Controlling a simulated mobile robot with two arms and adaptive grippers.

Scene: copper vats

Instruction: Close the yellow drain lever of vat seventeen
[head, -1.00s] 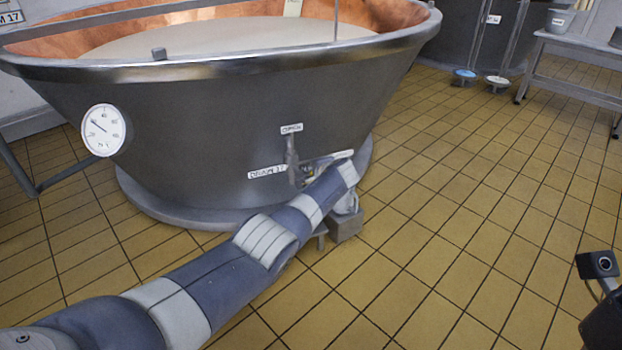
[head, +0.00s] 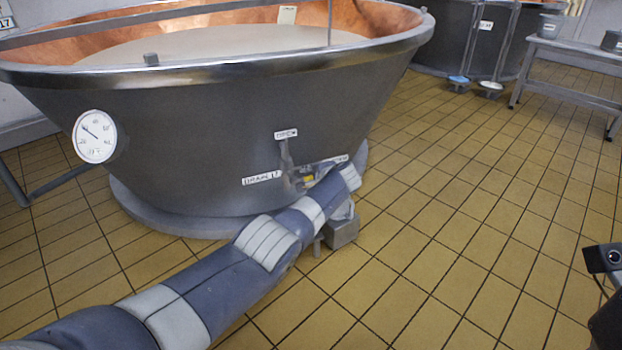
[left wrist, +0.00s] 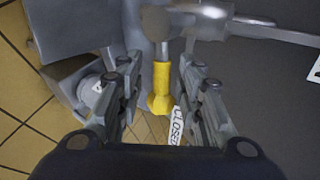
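Vat seventeen (head: 210,120) is a large grey vat with a copper inside, and a "DRAIN 17" label (head: 262,178) is on its front. The yellow drain lever shows as a small yellow patch (head: 308,179) in the head view, mostly hidden by my left arm. In the left wrist view the yellow lever (left wrist: 161,88) stands between the two fingers of my left gripper (left wrist: 160,92). The fingers are apart, with a gap on both sides of it. A "CLOSED" label (left wrist: 178,127) is beside the lever's tip. My right gripper is not clearly seen.
A grey block-like fitting (head: 343,232) is by the vat's base at the drain. A dial gauge (head: 95,136) is on the vat's left. A metal table (head: 570,48) and another vat (head: 465,40) stand behind.

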